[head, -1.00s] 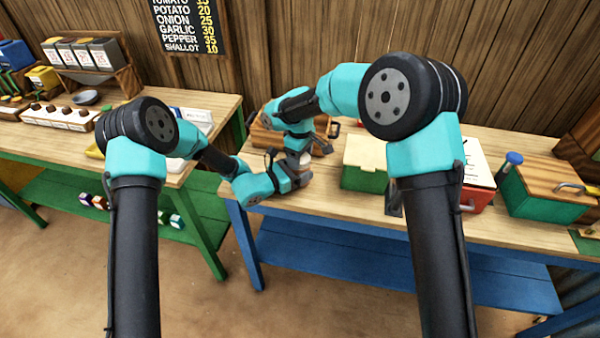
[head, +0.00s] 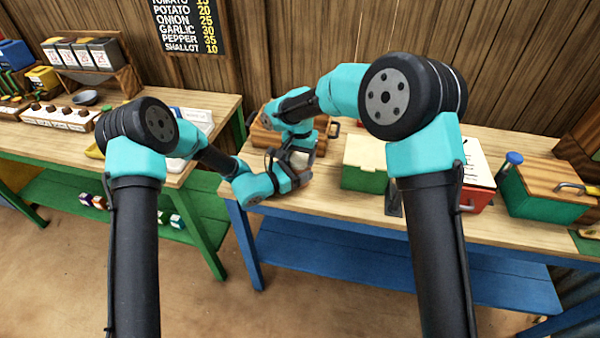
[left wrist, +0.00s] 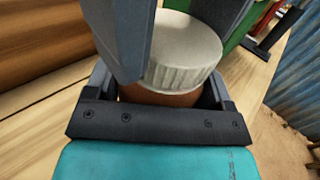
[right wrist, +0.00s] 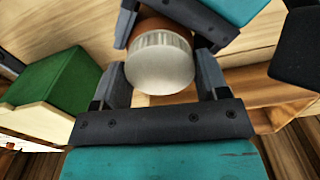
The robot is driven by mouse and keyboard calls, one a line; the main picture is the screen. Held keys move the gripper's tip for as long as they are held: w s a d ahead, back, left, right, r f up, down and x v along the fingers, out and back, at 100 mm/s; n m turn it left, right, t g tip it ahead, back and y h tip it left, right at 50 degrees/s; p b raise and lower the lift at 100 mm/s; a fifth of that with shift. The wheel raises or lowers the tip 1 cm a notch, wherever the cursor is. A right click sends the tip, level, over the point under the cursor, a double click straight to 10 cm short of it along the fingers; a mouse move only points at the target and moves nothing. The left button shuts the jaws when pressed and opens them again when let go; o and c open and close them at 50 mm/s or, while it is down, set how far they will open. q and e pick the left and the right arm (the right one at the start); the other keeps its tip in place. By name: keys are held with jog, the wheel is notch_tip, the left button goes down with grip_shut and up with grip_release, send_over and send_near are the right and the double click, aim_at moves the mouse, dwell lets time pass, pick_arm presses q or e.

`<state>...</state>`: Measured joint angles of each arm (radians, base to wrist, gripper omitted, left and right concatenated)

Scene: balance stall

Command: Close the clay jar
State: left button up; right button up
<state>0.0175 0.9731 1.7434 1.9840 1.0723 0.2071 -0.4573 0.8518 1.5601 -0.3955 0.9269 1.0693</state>
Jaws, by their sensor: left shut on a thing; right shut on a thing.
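The clay jar (left wrist: 160,99) shows as a reddish-brown body under a round off-white lid (left wrist: 190,50) with a ridged rim. My left gripper (left wrist: 160,92) is shut on the jar's body, low around its sides. My right gripper (right wrist: 160,68) comes from above and is shut on the lid, one finger on each side. In the right wrist view the lid (right wrist: 160,70) covers most of the brown body (right wrist: 165,26). The lid sits on top of the body; whether it is fully seated I cannot tell. In the head view the grippers mostly hide the jar.
A wooden crate (head: 262,138) stands behind my grippers on the wooden table (head: 325,196). To the right are a green box with a cream lid (head: 365,155), a red box (head: 478,198) and a green box with a wooden lid (head: 535,200). The table front is clear.

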jog(key=m, duration=0.2)
jog(key=shift+m, duration=0.4)
jog(key=o, duration=1)
jog(key=shift+r, duration=2.25)
jog(key=shift+c, duration=0.3)
